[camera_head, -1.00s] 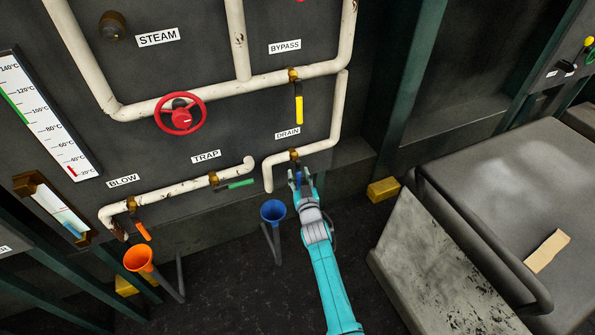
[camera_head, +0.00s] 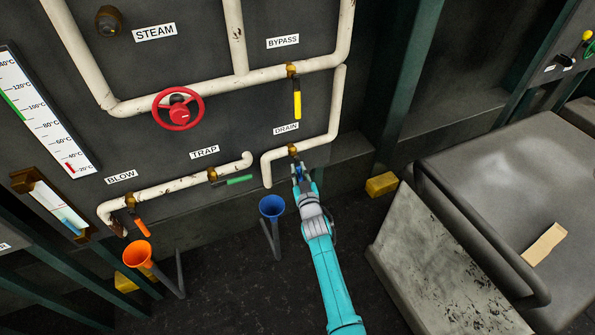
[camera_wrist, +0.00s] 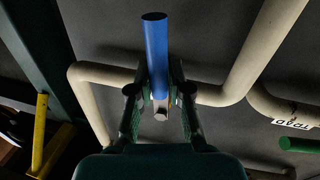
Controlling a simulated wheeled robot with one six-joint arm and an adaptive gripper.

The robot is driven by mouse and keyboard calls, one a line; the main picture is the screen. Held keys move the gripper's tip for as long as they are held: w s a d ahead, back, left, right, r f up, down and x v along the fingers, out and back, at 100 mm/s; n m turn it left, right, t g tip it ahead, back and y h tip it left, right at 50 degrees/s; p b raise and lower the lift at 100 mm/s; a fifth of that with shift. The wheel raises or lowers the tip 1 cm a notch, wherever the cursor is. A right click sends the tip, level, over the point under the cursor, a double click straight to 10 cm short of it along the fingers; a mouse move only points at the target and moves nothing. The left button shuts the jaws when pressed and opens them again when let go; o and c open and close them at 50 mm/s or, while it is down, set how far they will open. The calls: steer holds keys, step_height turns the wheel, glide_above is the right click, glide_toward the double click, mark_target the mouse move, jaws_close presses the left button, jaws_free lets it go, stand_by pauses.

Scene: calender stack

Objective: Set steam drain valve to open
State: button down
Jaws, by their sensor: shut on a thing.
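The steam drain valve (camera_head: 293,150) is a brass body on the white pipe under the DRAIN label (camera_head: 286,129). Its blue lever (camera_wrist: 155,48) is a straight bar that shows clearly in the wrist view. In the head view the lever is mostly hidden by my gripper, with only a bit of blue showing just below the valve. My gripper (camera_head: 300,173) is just below the valve. In the wrist view its two dark fingers (camera_wrist: 160,98) stand on either side of the lever, shut on it. The lever's exact angle to the pipe is hard to tell.
A yellow lever (camera_head: 297,97) hangs at BYPASS, a green one (camera_head: 239,180) lies along the TRAP pipe, and an orange one (camera_head: 141,227) hangs at BLOW. A red handwheel (camera_head: 178,110) is upper left. A blue funnel (camera_head: 272,206) stands left of my arm. A grey cart (camera_head: 510,170) is right.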

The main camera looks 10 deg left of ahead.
steer(key=shift+w+d+r+n+y, duration=0.45)
steer(key=shift+d+r+n+y, duration=0.3)
steer(key=shift+n, duration=2.4)
steer(key=shift+w+d+r+n+y, duration=0.5)
steer(key=shift+r+n, duration=0.5)
steer(key=shift+n, duration=2.2)
steer(key=shift+w+d+r+n+y, duration=0.35)
steer(key=shift+d+r+n+y, duration=0.45)
steer(key=shift+n, duration=2.35)
steer(key=shift+a+r, duration=0.1)
steer(key=shift+a, duration=0.05)
steer(key=c, duration=1.1)
jaws_free()
steer(key=shift+s, duration=0.1)
steer(key=shift+s+d+f, duration=0.2)
steer(key=shift+d, duration=0.05)
steer(key=v, duration=1.1)
steer(key=shift+s, duration=0.1)
